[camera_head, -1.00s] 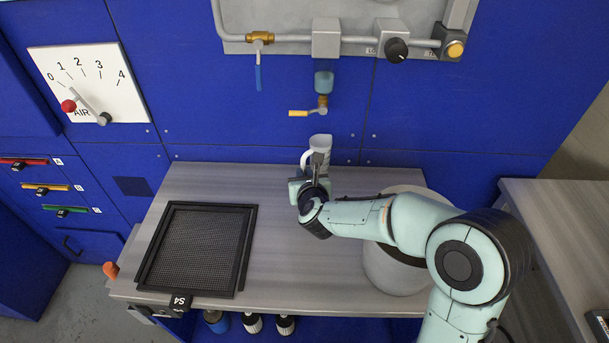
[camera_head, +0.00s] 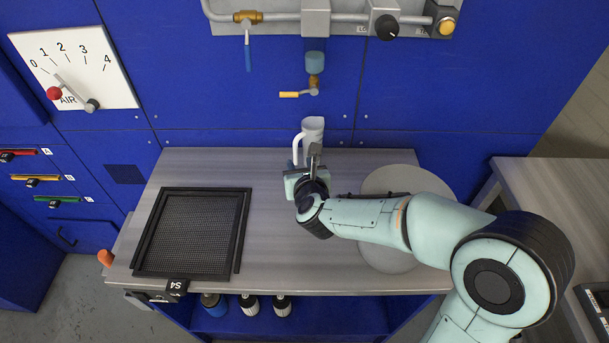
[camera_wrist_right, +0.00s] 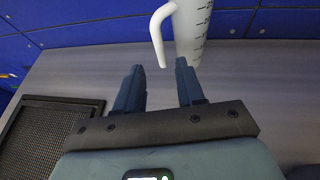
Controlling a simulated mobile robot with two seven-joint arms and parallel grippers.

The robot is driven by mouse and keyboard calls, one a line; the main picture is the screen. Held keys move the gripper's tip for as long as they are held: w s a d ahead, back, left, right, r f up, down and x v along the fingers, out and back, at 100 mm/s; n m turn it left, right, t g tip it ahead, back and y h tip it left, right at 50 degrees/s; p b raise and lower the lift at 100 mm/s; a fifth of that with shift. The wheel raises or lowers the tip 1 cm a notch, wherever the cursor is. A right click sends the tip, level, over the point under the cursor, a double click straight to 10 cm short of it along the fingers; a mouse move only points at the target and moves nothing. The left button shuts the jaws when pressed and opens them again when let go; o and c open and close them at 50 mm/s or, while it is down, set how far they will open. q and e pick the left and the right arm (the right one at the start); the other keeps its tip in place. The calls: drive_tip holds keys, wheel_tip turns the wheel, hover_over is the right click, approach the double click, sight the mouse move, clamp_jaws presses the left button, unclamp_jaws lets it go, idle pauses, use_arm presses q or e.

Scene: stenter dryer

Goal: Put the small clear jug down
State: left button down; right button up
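The small clear jug (camera_head: 313,130) looks whitish and stands upright at the back of the grey bench (camera_head: 275,240), below the yellow-handled tap. Its handle (camera_head: 297,147) points left. In the right wrist view the jug (camera_wrist_right: 193,28) shows dark graduation marks, and its handle (camera_wrist_right: 158,30) hangs ahead of the gap between my fingers. My right gripper (camera_head: 312,163) is just in front of the jug. Its two fingers (camera_wrist_right: 158,85) are apart with nothing clamped between them. The right finger hides part of the jug's base, so its contact with the bench is unclear. My left gripper is out of view.
A black mesh tray (camera_head: 240,235) lies on the left of the bench. The tap (camera_head: 313,85) sticks out from the blue wall above the jug. A pale round shape (camera_head: 390,258) is partly behind my right forearm. Bench between tray and gripper is clear.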

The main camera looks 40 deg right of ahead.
drive_tip(key=v, duration=0.6)
drive_tip(key=shift+s, duration=0.15)
idle(0.3)
